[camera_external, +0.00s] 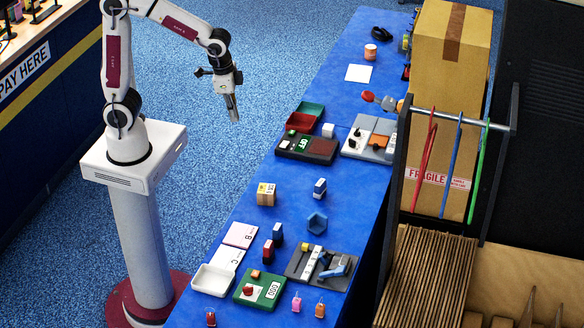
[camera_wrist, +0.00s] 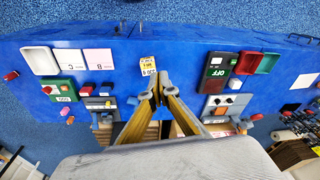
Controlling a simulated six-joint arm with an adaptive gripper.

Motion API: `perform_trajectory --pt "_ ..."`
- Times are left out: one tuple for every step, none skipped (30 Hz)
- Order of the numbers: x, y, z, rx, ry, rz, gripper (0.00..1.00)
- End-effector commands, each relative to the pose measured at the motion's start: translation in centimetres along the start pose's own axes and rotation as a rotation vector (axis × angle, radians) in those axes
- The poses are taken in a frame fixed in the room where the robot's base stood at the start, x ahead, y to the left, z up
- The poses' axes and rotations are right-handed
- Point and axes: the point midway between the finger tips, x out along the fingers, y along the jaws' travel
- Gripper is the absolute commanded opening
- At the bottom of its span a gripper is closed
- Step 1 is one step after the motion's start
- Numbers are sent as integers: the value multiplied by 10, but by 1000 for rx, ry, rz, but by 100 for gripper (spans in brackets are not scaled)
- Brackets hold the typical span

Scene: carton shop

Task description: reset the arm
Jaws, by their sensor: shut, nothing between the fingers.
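My gripper (camera_external: 231,106) hangs in the external view over the blue carpet, left of the long blue table (camera_external: 345,170). Its fingers point down and are shut and empty. It is clear of the table and everything on it. In the wrist view the two fingers (camera_wrist: 158,84) meet near the middle of the picture, with the table beyond them. The small printed wooden block (camera_wrist: 148,66) shows just past the fingertips but is apart from them; it also stands on the table in the external view (camera_external: 266,194).
The table holds a green panel (camera_external: 262,290), a white tray (camera_external: 213,279), red and green trays (camera_external: 300,122), and dark and grey devices. A large carton (camera_external: 449,60) and a rack with coloured loops (camera_external: 428,150) stand to its right. The carpet around my gripper is free.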

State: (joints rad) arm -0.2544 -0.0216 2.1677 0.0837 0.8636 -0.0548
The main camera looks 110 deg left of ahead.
Motion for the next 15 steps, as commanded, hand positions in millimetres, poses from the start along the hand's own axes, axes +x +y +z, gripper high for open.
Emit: perform_trajectory --pt "-6 4 8 12 10 5 0" --pt "-9 6 12 18 13 9 0" --pt "-13 9 18 26 20 13 0" --pt "-15 11 23 32 23 17 0" --pt "-18 14 27 38 28 20 0" --pt "-21 16 33 47 33 24 0" --pt "-24 18 38 53 38 27 0" --pt "-26 20 42 59 43 30 0" --pt "-29 22 48 66 48 34 0" --pt "-31 24 52 71 54 37 0" --pt "-33 26 56 77 59 41 0" --pt "-36 29 62 84 66 45 0" --pt "-38 30 66 89 72 49 0" --pt "-40 32 70 93 77 52 0" --pt "-42 34 76 99 86 56 0"
